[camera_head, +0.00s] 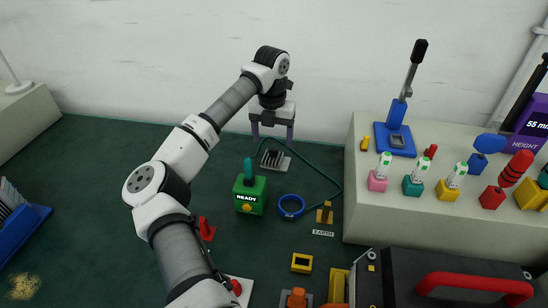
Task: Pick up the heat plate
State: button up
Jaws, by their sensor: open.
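A small grey plate with dark upright fins (274,161) lies on the dark green surface; it looks like the heat plate, though no label shows. My gripper (272,136) is above and just behind it in the picture, pointing down. Its two purple-grey fingers are apart with nothing visible between them. A gap shows between the fingertips and the plate, and I cannot tell the exact height.
A green READY block (250,194), a blue ring (291,206) and a brass EARTH post (325,214) are nearby. A dark green cord (328,178) curves right of the plate. A pale bench (378,215) with several coloured tools stands at right.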

aim_at(273, 149)
jog(key=shift+f+p, duration=0.95)
jog(key=shift+f, duration=1.85)
jog(key=shift+w, duration=0.1)
jog(key=c, duration=1.2)
